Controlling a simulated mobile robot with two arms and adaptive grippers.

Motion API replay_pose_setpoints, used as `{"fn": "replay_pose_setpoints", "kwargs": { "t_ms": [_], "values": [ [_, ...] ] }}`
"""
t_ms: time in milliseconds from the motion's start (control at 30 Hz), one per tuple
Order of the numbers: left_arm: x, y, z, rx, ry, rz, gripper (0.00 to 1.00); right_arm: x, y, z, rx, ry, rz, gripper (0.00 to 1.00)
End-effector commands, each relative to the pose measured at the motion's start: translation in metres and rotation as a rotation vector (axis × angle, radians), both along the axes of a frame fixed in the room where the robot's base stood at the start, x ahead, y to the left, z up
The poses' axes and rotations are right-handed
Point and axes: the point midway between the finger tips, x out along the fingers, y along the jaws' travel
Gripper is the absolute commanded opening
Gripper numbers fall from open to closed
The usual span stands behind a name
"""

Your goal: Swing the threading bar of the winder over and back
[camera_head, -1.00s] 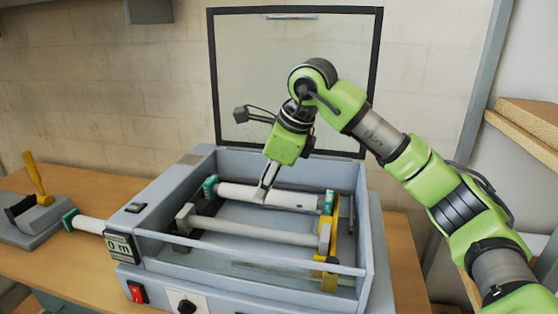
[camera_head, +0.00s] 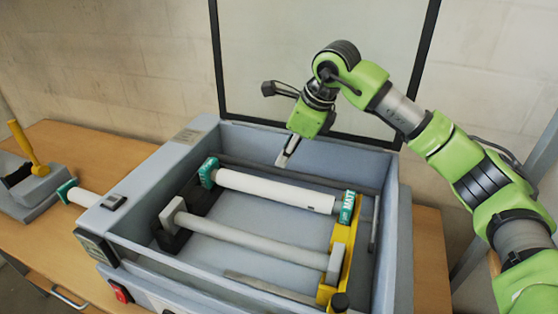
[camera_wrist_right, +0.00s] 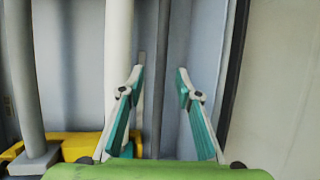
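The laminator (camera_head: 170,160) is an open grey box on the bench. A thin dark grey bar (camera_head: 330,179) runs along its back, behind a white roll (camera_head: 275,190) with teal ends. A thicker grey bar (camera_head: 250,241) with square end blocks lies in front of the roll. No label tells which is the threading bar. My right gripper (camera_head: 284,162) points down over the back of the box. In the right wrist view its teal-padded fingers (camera_wrist_right: 160,74) are open and empty, with the dark bar (camera_wrist_right: 162,110) running between or below them. My left gripper is out of view.
A yellow bracket (camera_head: 342,255) stands at the box's right end. A framed clear lid (camera_head: 325,65) is raised behind the box. A small grey device with a yellow lever (camera_head: 30,150) is at the left. Bare wooden bench (camera_head: 90,150) shows there.

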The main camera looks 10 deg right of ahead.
Motion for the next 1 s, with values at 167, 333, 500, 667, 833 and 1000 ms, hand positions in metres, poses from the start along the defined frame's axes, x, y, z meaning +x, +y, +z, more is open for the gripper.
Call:
{"fn": "replay_pose_setpoints", "kwargs": {
  "t_ms": [167,333,500,667,833,1000],
  "values": [
    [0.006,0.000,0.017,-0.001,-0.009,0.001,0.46,0.013,0.008,-0.031,0.000,0.005,0.000,0.32],
    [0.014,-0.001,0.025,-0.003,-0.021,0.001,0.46,0.022,0.014,-0.054,-0.001,0.002,0.001,0.32],
    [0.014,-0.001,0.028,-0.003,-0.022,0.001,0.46,0.026,0.016,-0.065,0.000,0.001,0.000,0.32],
    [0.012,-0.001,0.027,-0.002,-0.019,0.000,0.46,0.027,0.016,-0.067,-0.001,-0.001,0.001,0.32],
    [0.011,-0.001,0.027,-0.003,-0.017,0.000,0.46,0.027,0.016,-0.067,-0.001,-0.001,0.001,0.21],
    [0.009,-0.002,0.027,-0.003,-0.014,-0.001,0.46,0.027,0.016,-0.067,-0.001,-0.001,0.001,0.00]
  ]
}}
